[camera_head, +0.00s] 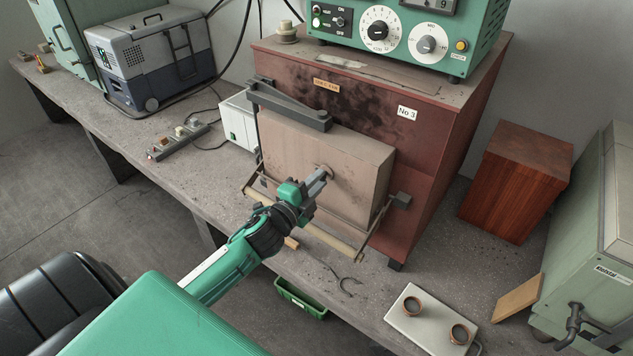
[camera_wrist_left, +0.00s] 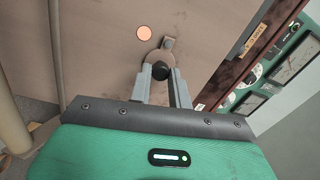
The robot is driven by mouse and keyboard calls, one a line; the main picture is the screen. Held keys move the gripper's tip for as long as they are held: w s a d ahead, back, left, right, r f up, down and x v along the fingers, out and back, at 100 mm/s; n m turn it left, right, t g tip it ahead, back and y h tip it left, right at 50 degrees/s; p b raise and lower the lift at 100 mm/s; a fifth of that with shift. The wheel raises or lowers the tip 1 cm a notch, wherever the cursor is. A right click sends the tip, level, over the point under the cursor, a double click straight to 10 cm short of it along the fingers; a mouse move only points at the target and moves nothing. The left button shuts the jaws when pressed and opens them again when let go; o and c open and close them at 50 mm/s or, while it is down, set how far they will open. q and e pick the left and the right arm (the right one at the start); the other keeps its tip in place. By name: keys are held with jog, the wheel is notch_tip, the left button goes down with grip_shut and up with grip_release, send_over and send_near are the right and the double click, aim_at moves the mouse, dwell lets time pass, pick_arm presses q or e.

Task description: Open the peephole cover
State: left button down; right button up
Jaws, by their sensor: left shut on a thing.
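The kiln (camera_head: 430,150) is a red-brown box with a pale, brownish door block (camera_head: 335,150) at its front. My left gripper (camera_head: 318,182) reaches the middle of this door. In the left wrist view its two grey fingers (camera_wrist_left: 160,82) are shut on the dark round knob (camera_wrist_left: 160,73) of the peephole cover. The metal cover (camera_wrist_left: 166,46) shows just beyond the knob. The round peephole (camera_wrist_left: 144,33) glows orange beside the cover and is uncovered. In the head view my gripper hides the peephole. My right gripper is not in view.
A handle bar (camera_head: 330,240) runs along the door's lower front. A green control box (camera_head: 410,35) sits on top of the kiln. A white plate (camera_head: 425,318) with two small cups lies at the bench's front right. A brown wooden box (camera_head: 515,180) stands to the right.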

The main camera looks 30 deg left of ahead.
pick_arm(q)
jog(key=shift+r+n, duration=0.1)
jog(key=shift+n, duration=0.3)
jog(key=c, duration=1.3)
grip_release()
jog(key=s+a+b, duration=0.1)
jog(key=s+b, duration=0.4)
jog(key=s, duration=0.8)
jog(key=shift+s+f, duration=0.35)
jog(key=shift+f, duration=0.05)
